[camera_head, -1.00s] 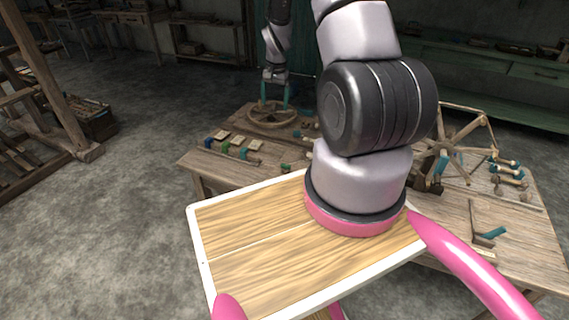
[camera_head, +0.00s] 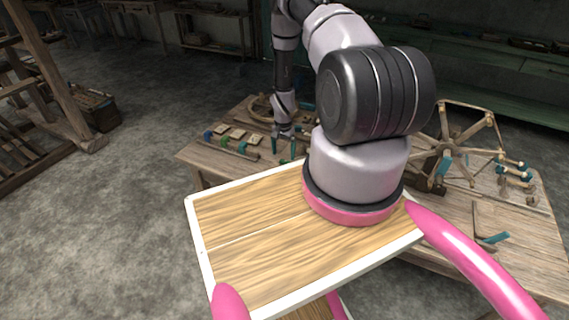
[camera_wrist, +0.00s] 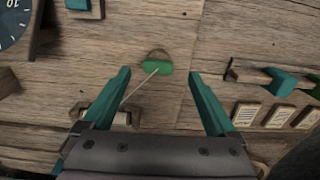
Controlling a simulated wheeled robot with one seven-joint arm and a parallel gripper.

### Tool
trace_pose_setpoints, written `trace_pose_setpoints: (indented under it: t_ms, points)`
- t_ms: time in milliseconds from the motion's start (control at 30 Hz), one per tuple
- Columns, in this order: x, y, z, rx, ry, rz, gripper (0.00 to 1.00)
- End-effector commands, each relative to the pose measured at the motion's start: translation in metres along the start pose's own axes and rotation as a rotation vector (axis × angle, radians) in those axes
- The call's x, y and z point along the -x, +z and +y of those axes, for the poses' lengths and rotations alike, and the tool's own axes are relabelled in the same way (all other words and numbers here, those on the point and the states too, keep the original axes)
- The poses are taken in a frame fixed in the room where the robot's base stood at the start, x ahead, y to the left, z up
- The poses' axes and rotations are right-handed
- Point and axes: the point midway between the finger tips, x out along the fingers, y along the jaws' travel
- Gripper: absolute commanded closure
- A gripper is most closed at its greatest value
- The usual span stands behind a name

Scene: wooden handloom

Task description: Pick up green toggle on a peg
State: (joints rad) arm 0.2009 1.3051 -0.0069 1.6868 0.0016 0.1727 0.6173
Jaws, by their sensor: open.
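In the wrist view a small green toggle (camera_wrist: 158,68) lies on the wooden bench top, with a small brownish loop at its upper edge. A thin pale cord or stick runs from it down and to the left. My gripper (camera_wrist: 159,76) is open, its two teal fingers apart with the toggle between and slightly beyond their tips in the picture. I cannot tell the height left above the bench. In the head view my gripper (camera_head: 284,150) points down over the near left part of the bench. The toggle is not clear there.
A row of pegs with teal and green pieces (camera_wrist: 281,82) and pale cards (camera_wrist: 244,114) lies right of my gripper in the wrist view. A small wooden fixture (camera_wrist: 105,115) lies by the left finger. A wooden reel (camera_head: 445,150) stands on the bench (camera_head: 480,215) at right.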

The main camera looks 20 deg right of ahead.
Motion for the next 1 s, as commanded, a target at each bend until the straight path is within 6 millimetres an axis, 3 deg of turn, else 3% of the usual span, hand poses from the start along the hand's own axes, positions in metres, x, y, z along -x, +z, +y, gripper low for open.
trace_pose_setpoints:
  t_ms: [300, 633, 867, 1000]
  points:
    - [-0.044, -0.002, 0.003, 0.0, 0.0, 0.0, 0.07]
    - [-0.05, -0.002, 0.003, 0.0, 0.0, 0.0, 0.07]
    - [-0.05, -0.002, 0.003, -0.001, 0.0, 0.0, 0.95]
    - [-0.05, -0.002, 0.003, -0.001, 0.0, 0.0, 0.95]
